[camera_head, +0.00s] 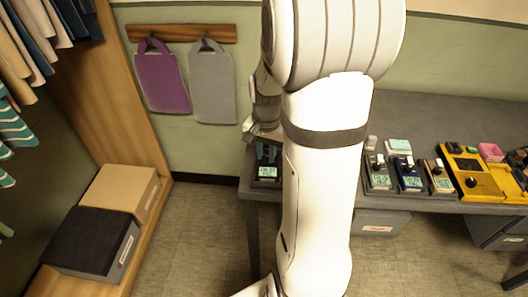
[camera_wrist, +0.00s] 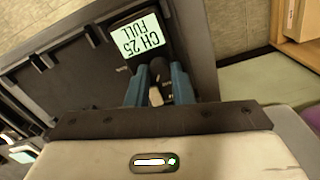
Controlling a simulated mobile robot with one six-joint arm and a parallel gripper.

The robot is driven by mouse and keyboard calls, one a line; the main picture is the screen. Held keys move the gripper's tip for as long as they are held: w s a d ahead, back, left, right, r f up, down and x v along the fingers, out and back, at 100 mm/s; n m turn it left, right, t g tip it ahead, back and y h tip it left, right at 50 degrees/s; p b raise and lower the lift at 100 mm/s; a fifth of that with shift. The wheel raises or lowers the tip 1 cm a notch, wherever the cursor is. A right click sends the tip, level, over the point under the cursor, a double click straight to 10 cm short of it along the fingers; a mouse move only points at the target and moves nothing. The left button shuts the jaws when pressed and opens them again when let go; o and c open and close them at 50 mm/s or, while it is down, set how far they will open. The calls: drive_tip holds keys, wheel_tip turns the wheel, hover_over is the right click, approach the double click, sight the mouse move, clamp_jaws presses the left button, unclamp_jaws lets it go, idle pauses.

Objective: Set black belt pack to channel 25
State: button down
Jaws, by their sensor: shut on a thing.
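The black belt pack (camera_head: 265,181) sits at the left end of the grey table in the head view, screen up. In the head view my gripper is at the back edge of the pack, partly behind my arm.
Grey, navy (camera_head: 409,177) and tan belt packs stand to the right on the table (camera_head: 445,112), beside a yellow unit (camera_head: 476,186). My arm covers the table's middle-left. Purple and grey bags hang on the wall. Boxes (camera_head: 93,240) stand on a wooden shelf at left.

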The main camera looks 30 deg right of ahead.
sight(266, 157)
idle(0.4)
drive_tip(key=c, duration=1.5)
unclamp_jaws()
drive_tip(key=shift+c, duration=0.2)
wheel_tip(266, 157, up, 8)
drive_tip(key=shift+f+p, duration=0.25)
drive_tip(key=shift+p, duration=0.15)
drive_tip(key=shift+r, duration=0.15)
